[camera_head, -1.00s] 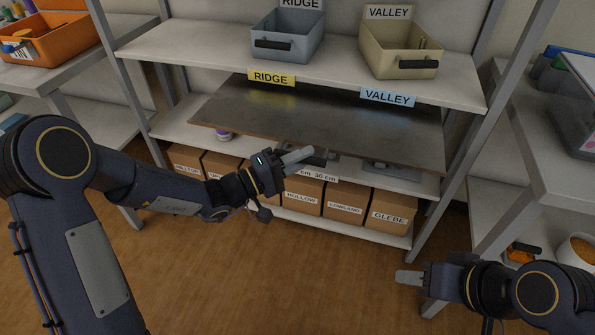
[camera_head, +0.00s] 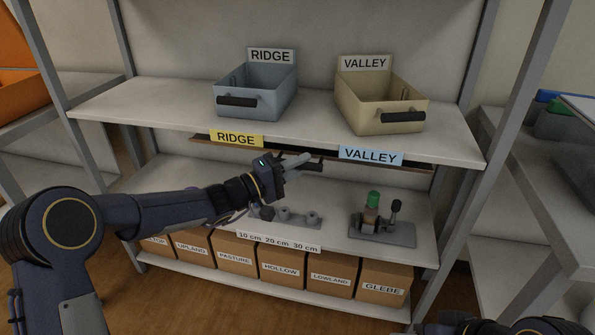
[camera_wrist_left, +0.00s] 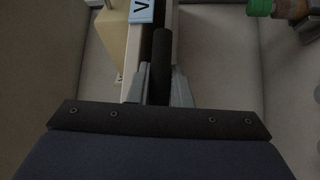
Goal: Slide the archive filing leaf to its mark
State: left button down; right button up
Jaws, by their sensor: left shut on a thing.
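The filing leaf (camera_head: 215,148) is a thin brown board just under the upper shelf; only its front edge shows in the head view. Its dark bar handle (camera_head: 313,166) is at the middle of that edge. My left gripper (camera_head: 302,160) is shut on the handle. In the left wrist view the dark handle (camera_wrist_left: 161,55) stands between my left gripper's fingers (camera_wrist_left: 158,92). I cannot make out a mark for the leaf. My right arm is at the bottom right edge of the head view, with its gripper (camera_head: 432,328) mostly cut off.
A grey RIDGE bin (camera_head: 262,105) and a beige VALLEY bin (camera_head: 370,118) stand on the upper shelf (camera_head: 140,105). The lower shelf holds a holder marked in cm (camera_head: 290,220) and a device with a green top (camera_head: 375,230). Several cardboard boxes (camera_head: 280,268) stand below.

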pick_arm(q)
jog(key=shift+w+a+r, duration=0.1)
jog(key=shift+w+r, duration=0.05)
jog(key=shift+w, duration=0.05)
jog(key=c, duration=1.3)
grip_release()
jog(key=p+v, duration=0.1)
jog(key=v, duration=0.6)
jog(key=shift+s+a+f, duration=0.2)
